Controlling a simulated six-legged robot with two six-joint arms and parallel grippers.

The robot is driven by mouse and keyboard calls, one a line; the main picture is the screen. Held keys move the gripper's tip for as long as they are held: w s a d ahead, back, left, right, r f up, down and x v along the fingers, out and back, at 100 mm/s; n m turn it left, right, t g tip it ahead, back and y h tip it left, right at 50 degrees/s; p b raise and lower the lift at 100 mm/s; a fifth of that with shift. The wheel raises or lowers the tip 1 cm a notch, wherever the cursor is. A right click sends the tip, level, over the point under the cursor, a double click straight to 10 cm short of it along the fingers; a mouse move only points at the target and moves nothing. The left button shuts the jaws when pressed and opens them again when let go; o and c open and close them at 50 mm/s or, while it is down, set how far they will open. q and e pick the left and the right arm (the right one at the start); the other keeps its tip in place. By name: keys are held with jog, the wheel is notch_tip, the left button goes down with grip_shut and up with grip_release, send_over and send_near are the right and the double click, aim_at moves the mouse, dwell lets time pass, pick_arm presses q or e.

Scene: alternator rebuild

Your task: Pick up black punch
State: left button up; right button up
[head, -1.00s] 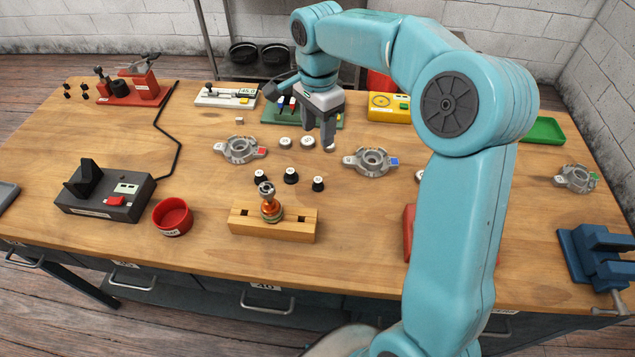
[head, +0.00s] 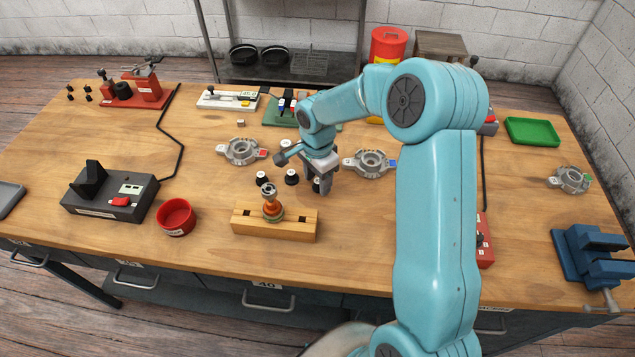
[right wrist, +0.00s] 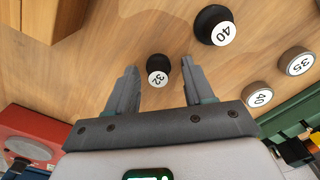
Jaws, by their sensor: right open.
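The left one (head: 262,178) and the middle one (head: 291,177) are clear of my gripper in the head view. A larger black punch marked 40 (right wrist: 213,25) stands beyond the right finger. My left gripper is not in view.
The wooden block (head: 245,222) with an orange and metal part stands just in front. Grey housings (head: 243,151) (head: 370,163) lie behind on both sides. Grey discs marked 40 (right wrist: 257,95) and 35 (right wrist: 296,61) are near the right finger. A red cup (head: 176,217) stands left.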

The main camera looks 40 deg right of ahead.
aim_at(318, 181)
jog(key=shift+s+a+r, duration=0.1)
jog(key=shift+s, duration=0.15)
jog(key=shift+w, duration=0.15)
jog(key=c, duration=0.7)
grip_shut()
jog(key=shift+w+r, duration=0.1)
jog(key=shift+r, duration=0.2)
notch_tip(318, 181, up, 19)
jog(key=shift+r+b, duration=0.2)
jog(key=shift+b, duration=0.1)
jog(key=shift+f, duration=0.2)
